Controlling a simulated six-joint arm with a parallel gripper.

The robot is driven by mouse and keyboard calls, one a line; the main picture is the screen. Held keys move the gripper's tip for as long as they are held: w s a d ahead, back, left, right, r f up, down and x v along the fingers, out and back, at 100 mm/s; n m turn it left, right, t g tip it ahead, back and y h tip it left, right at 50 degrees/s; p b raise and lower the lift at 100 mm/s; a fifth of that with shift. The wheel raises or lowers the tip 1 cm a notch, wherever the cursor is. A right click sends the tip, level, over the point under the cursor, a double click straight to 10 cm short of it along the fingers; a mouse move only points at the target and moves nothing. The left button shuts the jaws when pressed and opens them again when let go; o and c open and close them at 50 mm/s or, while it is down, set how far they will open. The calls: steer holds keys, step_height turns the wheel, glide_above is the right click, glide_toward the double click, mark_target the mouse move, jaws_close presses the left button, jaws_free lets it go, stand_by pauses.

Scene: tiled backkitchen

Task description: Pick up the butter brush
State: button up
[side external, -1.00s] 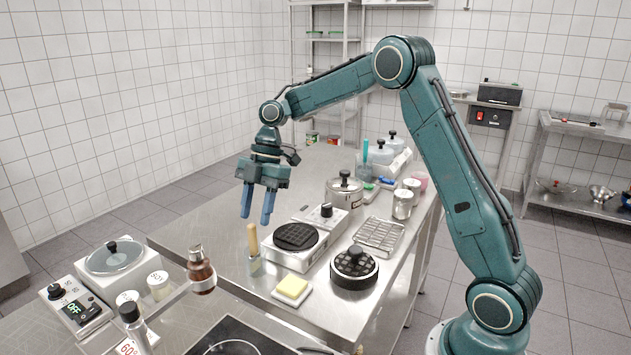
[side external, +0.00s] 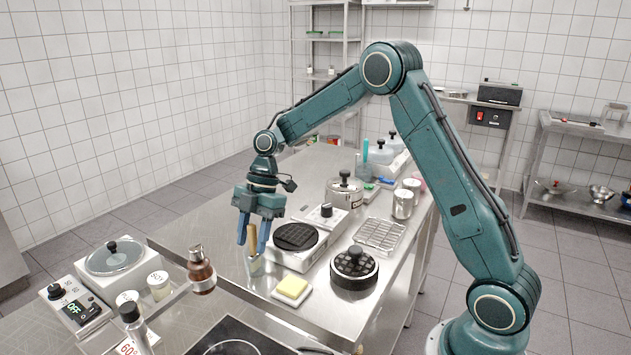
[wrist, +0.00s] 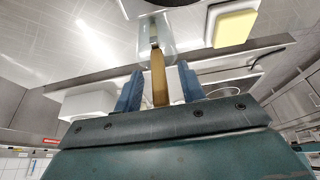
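The butter brush (side external: 252,238) has a tan wooden handle and stands upright in a small clear holder (side external: 255,267). In the wrist view its handle (wrist: 158,78) lies between the two blue fingers, with the clear holder (wrist: 150,44) beyond. My gripper (side external: 253,249) is over the brush, pointing down, with its fingers on either side of the handle. In the wrist view the gripper (wrist: 158,84) is open, and gaps show between each finger and the handle. The bristle end is hard to make out inside the holder.
A yellow butter block (side external: 292,287) on a small white dish is right of the holder. A waffle plate (side external: 296,237) stands behind, a round black-topped iron (side external: 354,268) farther right.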

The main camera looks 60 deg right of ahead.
steer(key=shift+c, duration=0.4)
jaws_close()
steer(key=shift+r, duration=0.1)
steer(key=shift+r, duration=4.85)
